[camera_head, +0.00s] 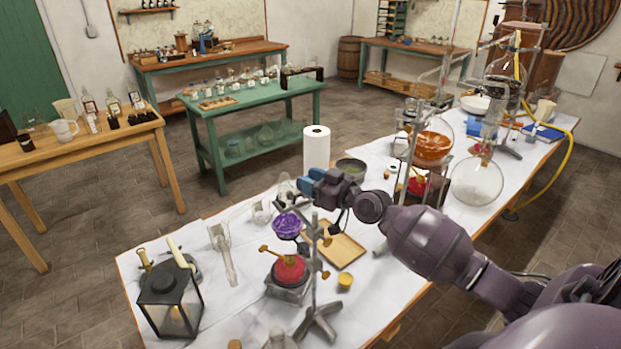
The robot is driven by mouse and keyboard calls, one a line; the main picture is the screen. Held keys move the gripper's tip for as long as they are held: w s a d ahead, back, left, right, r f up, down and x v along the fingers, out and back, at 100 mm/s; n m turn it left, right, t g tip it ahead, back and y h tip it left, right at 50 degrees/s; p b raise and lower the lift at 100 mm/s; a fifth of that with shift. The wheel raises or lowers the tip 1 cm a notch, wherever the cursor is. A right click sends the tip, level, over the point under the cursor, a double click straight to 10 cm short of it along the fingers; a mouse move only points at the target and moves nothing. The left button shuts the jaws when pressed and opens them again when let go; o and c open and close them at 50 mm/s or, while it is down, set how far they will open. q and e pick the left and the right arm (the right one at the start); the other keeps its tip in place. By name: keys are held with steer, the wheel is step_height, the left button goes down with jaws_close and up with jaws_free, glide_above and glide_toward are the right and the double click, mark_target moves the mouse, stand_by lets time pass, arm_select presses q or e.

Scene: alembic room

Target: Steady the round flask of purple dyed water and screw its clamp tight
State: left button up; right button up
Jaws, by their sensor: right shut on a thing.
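The round flask of purple water (287,225) sits above a red heating mantle (289,269) on the near part of the white-covered table. A metal stand (314,268) rises just right of it, with brass clamp screws (326,239) near the flask's height. My right gripper (305,186), with blue fingertips, reaches in from the right to the top of the flask. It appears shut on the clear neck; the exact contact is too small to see. My left gripper is not in view.
A black lantern (170,300) stands front left. A wooden tray (340,249), yellow cup (345,280) and paper towel roll (316,148) are nearby. Farther right stand an orange flask (433,146) and a large clear flask (477,181).

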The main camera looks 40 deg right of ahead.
steer(key=o, duration=0.9)
